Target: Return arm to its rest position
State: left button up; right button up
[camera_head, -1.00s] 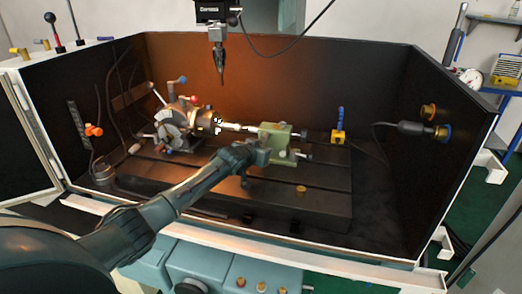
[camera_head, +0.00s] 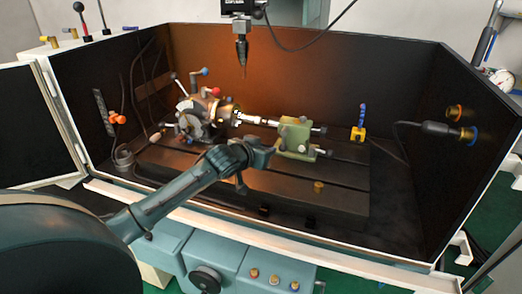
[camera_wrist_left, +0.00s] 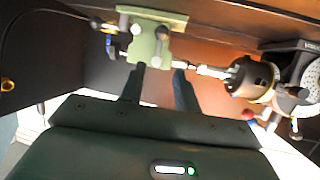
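My left gripper (camera_head: 258,158) reaches in over the front of the machine bed (camera_head: 345,172), in front and to the left of the green tailstock (camera_head: 295,137). In the left wrist view its two fingers (camera_wrist_left: 160,76) stand apart with nothing seen between them. The indexing chuck (camera_head: 208,112) is at the back left of the bed. A thin shiny workpiece (camera_head: 252,119) spans from the chuck to the tailstock. The wrist view also shows the tailstock (camera_wrist_left: 150,42) beyond the fingers and the chuck (camera_wrist_left: 250,78) at right. My right gripper does not show.
Dark enclosure walls (camera_head: 390,85) surround the bed, with a white front rim (camera_head: 260,231). A spindle tool (camera_head: 242,52) hangs above. A yellow block with a blue handle (camera_head: 358,132) stands right of the tailstock. A brass knob (camera_head: 318,186) sits at the front of the bed.

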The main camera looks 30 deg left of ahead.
pick_arm(q)
jog(key=shift+s+r, duration=0.25)
jog(key=shift+s, duration=0.4)
jog(key=shift+d+f, duration=0.1)
jog(key=s+d+f+m+g+h, duration=0.2)
jog(key=s+d+f+m+h, duration=0.1)
jog(key=s+d+f, duration=1.4)
jog(key=s+d, duration=0.1)
jog(key=s, duration=0.3)
jog(key=s+d+f+g+h, duration=0.1)
jog(key=s+d+f, duration=0.2)
jog(key=s, duration=0.4)
jog(key=shift+s+d, duration=0.3)
jog(key=shift+d, duration=0.3)
